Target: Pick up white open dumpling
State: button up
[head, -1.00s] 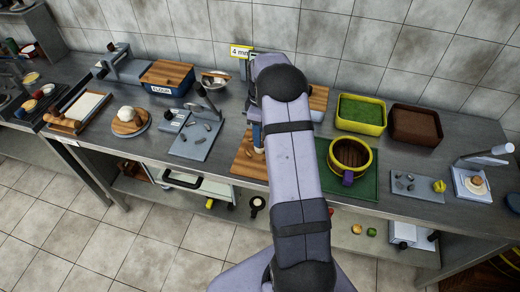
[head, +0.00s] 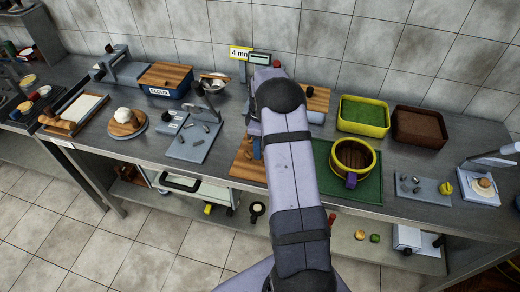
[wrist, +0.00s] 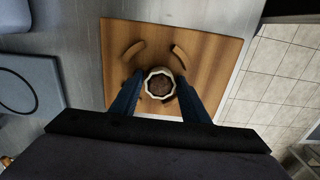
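The white open dumpling (wrist: 159,84) stands upright on a wooden board (wrist: 225,60), its pleated white wrapper open around a brown filling. It shows in the wrist view. My gripper (wrist: 159,77) is open, with one blue finger on each side of the dumpling and a small gap seen at the fingertips. In the head view my arm hides the dumpling, and only part of a blue finger shows above the board (head: 243,169).
Two curved wooden pieces (wrist: 180,56) lie on the board beyond the dumpling. A yellow-rimmed round steamer (head: 355,173) stands on a green mat (head: 371,190) to the right. A grey plate with small pieces (head: 190,149) lies to the left.

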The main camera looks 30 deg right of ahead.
jog(key=c, duration=0.8)
jog(key=shift+r+p, duration=0.85)
jog(key=shift+r, duration=0.3)
jog(key=shift+r+p, duration=1.65)
jog(key=shift+r, duration=0.75)
